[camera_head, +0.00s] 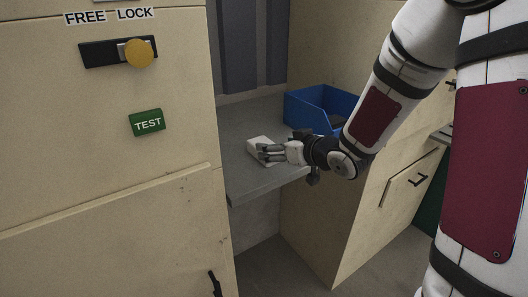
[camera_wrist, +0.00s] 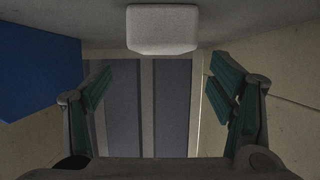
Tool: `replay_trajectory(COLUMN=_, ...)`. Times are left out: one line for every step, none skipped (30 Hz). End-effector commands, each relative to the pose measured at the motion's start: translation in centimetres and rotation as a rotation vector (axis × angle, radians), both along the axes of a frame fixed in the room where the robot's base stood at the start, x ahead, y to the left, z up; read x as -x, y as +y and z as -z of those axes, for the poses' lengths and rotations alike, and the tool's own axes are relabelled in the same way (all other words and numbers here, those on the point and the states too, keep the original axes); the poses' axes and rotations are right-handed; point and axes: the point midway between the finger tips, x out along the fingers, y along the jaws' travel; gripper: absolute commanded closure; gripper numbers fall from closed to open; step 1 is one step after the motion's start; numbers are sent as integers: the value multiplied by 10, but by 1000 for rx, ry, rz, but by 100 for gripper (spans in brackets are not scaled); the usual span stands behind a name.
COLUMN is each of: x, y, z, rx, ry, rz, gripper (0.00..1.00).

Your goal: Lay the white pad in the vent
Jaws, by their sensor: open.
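The white pad (camera_head: 257,143) is a small pale block on the grey shelf (camera_head: 240,182), near its left side. In the wrist view the pad (camera_wrist: 163,30) shows whole at the top middle, ahead of the gap between my fingers. My gripper (camera_head: 268,153) is at the near right side of the pad, low over the shelf. In the wrist view my gripper (camera_wrist: 162,76) has its fingers wide apart with nothing between them. From the head view I cannot tell whether a finger touches the pad. I cannot make out a vent for certain in either view.
A blue bin (camera_head: 318,108) stands behind and right of my gripper, with something dark inside. Dark grey upright panels (camera_head: 240,45) are behind the shelf. A beige cabinet with a yellow knob (camera_head: 139,53) and a green TEST sign (camera_head: 147,122) borders the left.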

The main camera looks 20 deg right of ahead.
Motion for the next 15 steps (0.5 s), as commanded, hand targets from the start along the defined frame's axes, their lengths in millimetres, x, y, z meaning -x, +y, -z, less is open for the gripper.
replay_trajectory(x=-7, y=3, z=3, rx=0, ry=0, rz=-2, gripper=23)
replay_trajectory(x=-9, y=4, z=5, rx=0, ry=1, rz=-2, gripper=23)
replay_trajectory(x=-12, y=5, z=6, rx=1, ry=1, rz=-1, gripper=23)
replay_trajectory(x=-13, y=5, z=6, rx=1, ry=0, rz=-1, gripper=23)
replay_trajectory(x=-15, y=5, z=6, rx=1, ry=0, rz=0, gripper=23)
replay_trajectory(x=-16, y=6, z=7, rx=1, ry=0, rz=0, gripper=23)
replay_trajectory(x=-17, y=6, z=8, rx=1, ry=1, rz=0, gripper=23)
replay_trajectory(x=-19, y=7, z=9, rx=1, ry=1, rz=-1, gripper=23)
replay_trajectory(x=-22, y=8, z=11, rx=0, ry=2, rz=-1, gripper=23)
replay_trajectory(x=-25, y=10, z=13, rx=0, ry=2, rz=-2, gripper=23)
replay_trajectory(x=-29, y=12, z=15, rx=0, ry=2, rz=-2, gripper=23)
replay_trajectory(x=-33, y=14, z=18, rx=1, ry=3, rz=-3, gripper=23)
replay_trajectory(x=-37, y=15, z=20, rx=1, ry=2, rz=-2, gripper=23)
replay_trajectory(x=-41, y=16, z=22, rx=0, ry=2, rz=-2, gripper=23)
replay_trajectory(x=-46, y=18, z=24, rx=0, ry=2, rz=-2, gripper=23)
